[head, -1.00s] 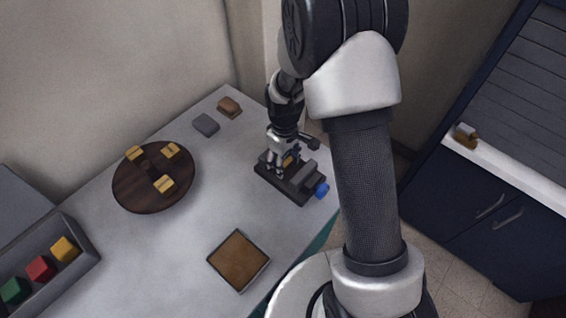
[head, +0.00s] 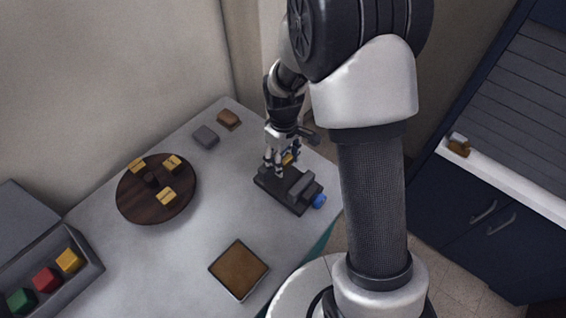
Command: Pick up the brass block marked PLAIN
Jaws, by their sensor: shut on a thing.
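My gripper (head: 280,167) is over the back left end of a dark vise-like fixture (head: 299,196) with a blue knob. It is shut on a small brass block (head: 288,159), which shows only in part between the fingers and appears a little above the fixture. Its marking is hidden. Three other brass blocks stand on a round dark wooden board (head: 150,207) to the left: one at its back left (head: 137,166), one at its back right (head: 172,162) and one at its front right (head: 166,196). Their dark marks are too small to read.
A grey tray (head: 88,279) with yellow, red and green blocks is at the left. A brown square pad (head: 239,268) lies at the front. A grey block (head: 205,137) and a brown one (head: 229,119) lie at the back. The table's middle is clear.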

